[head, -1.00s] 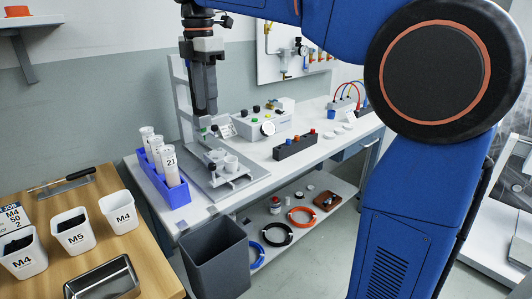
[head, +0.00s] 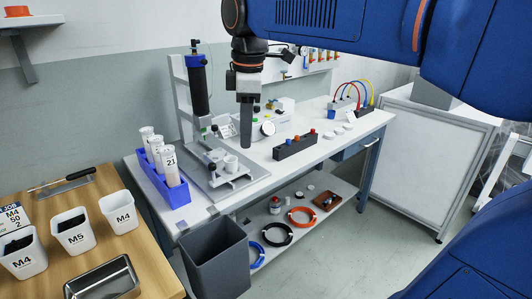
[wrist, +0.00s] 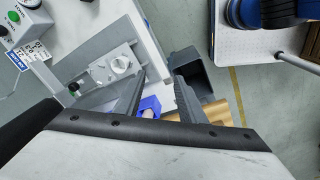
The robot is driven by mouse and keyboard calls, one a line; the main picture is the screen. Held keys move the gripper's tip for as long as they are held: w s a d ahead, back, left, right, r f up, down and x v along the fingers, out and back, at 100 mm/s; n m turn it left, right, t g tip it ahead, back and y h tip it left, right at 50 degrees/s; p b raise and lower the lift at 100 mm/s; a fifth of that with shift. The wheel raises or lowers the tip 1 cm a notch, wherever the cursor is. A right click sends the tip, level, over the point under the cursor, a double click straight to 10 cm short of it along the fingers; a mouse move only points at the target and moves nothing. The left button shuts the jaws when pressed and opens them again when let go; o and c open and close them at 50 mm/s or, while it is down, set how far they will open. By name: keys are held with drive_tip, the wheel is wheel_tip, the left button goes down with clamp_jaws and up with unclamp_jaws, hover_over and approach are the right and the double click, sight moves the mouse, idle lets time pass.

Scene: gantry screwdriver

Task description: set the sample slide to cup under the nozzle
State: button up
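The sample slide (head: 217,160) is a small light carriage on the grey base plate of the dispensing stand, at the bench's left end. My gripper (head: 246,146) points down, apparently above and right of the slide.
A blue rack (head: 176,196) of white tubes stands left of the base plate. A black block (head: 295,148) with coloured knobs and a control box (head: 262,124) stand farther along the bench. A grey bin (head: 215,258) stands on the floor in front.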

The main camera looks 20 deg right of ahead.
drive_tip(key=s+d+f+m, duration=0.3)
drive_tip(key=s+f+m, duration=0.1)
drive_tip(key=s, duration=0.1)
drive_tip(key=shift+f+t, duration=0.3)
drive_tip(key=shift+t, duration=0.1)
wheel_tip(320, 180, up, 10)
drive_tip(key=n+g, duration=0.2)
drive_tip(key=n, duration=0.9)
hover_over(212, 164)
wheel_tip(212, 164, down, 17)
drive_tip(key=shift+r, duration=0.1)
clamp_jaws()
